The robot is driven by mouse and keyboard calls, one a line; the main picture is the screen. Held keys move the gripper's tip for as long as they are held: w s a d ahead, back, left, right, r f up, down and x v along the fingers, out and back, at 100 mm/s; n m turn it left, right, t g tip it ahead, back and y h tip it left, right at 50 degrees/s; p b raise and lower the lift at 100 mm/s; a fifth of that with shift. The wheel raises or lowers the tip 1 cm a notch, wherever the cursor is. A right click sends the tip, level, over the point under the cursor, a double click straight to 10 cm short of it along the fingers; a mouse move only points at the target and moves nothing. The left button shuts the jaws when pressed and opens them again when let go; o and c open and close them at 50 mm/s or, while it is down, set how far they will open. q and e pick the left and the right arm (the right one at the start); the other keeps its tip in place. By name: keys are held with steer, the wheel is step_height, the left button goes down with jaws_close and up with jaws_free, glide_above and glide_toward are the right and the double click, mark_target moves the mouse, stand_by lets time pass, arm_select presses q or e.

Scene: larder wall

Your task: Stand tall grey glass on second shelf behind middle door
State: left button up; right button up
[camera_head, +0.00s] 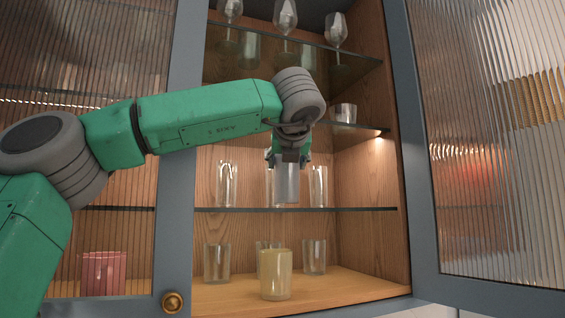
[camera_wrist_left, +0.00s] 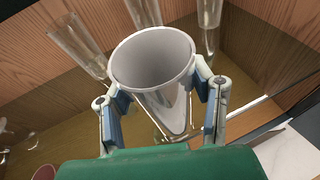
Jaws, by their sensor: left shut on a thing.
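The tall grey glass (camera_head: 287,185) is upright in my left gripper (camera_head: 289,160), whose fingers close on it from above. In the left wrist view the glass (camera_wrist_left: 160,75) shows its open rim between the two fingers. In the head view its base appears just above the front edge of the second shelf (camera_head: 300,209), a glass pane; I cannot tell whether it touches. The reeded-glass middle door (camera_head: 495,140) stands open to the right. My right gripper is not in view.
Clear tall glasses (camera_head: 227,185) (camera_head: 318,186) stand on the same shelf, left and right of the held glass, with another behind it. A yellow tumbler (camera_head: 275,274) and clear tumblers (camera_head: 217,262) stand below. Another shelf (camera_head: 350,127) is above. A closed door is at left.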

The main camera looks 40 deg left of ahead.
arm_select(q)
steer(key=shift+d, duration=0.2)
steer(key=shift+s, duration=0.1)
steer(key=a, duration=0.1)
steer(key=a+f, duration=0.1)
steer(key=a, duration=0.3)
steer(key=shift+s+f+b, duration=0.2)
steer(key=shift+s+b, duration=0.05)
steer(key=shift+b, duration=0.05)
steer(key=o, duration=1)
steer(key=shift+a+f, duration=0.1)
steer(key=o, duration=0.4)
steer(key=shift+d, duration=0.25)
steer(key=shift+c, duration=0.2)
steer(key=shift+d, duration=0.3)
steer(key=shift+w+d+r, duration=0.2)
steer(key=shift+w+d, duration=0.05)
steer(key=shift+d, duration=0.45)
steer(key=shift+s+a+r+p, duration=0.25)
steer(key=shift+a+r+p, duration=0.05)
steer(key=shift+a+r, duration=0.1)
steer(key=b+v, duration=0.3)
steer(key=v, duration=0.8)
steer(key=shift+s+b, duration=0.3)
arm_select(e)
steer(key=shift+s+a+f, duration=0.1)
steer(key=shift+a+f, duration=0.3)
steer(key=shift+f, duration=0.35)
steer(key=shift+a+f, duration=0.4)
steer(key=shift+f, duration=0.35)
